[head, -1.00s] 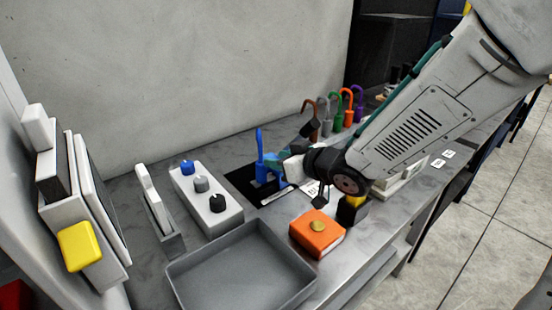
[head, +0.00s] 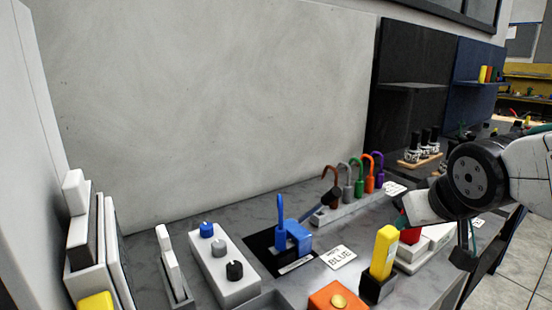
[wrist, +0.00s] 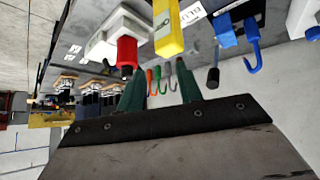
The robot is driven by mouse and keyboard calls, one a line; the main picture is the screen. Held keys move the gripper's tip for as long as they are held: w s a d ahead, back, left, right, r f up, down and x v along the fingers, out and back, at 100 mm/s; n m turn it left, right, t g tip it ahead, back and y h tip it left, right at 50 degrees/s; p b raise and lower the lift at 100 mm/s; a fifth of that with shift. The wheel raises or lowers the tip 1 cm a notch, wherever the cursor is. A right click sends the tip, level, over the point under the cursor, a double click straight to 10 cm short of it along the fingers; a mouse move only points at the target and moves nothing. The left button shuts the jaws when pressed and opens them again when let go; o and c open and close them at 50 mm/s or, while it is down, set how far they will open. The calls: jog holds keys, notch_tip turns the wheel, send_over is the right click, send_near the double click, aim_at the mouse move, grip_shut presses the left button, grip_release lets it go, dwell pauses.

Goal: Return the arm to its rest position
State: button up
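My gripper (wrist: 160,90) shows two dark green fingers standing apart in the wrist view, with nothing held between them. In the head view my wrist is at the right, over the right part of the bench, and the fingers are only partly visible. A blue upright piece with a blue block (head: 298,237) stands on a black pad (head: 258,248), well to the left of my gripper. Blue parts also show at the upper right of the wrist view (wrist: 251,50).
A yellow block (head: 384,250) in a black holder and a red part (head: 409,236) by a white case stand near my gripper. Several coloured hooks (head: 359,180) stand in a rack behind. A knob box (head: 222,265) and an orange box (head: 335,299) are farther left.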

jog(key=s+f+g, duration=0.1)
jog(key=s+g, duration=0.2)
jog(key=s, duration=0.5)
jog(key=s+d+f+m+g, duration=0.1)
jog(key=s+f+g, duration=0.1)
jog(key=s, duration=0.7)
jog(key=shift+s+g, duration=0.3)
jog(key=shift+g, duration=0.6)
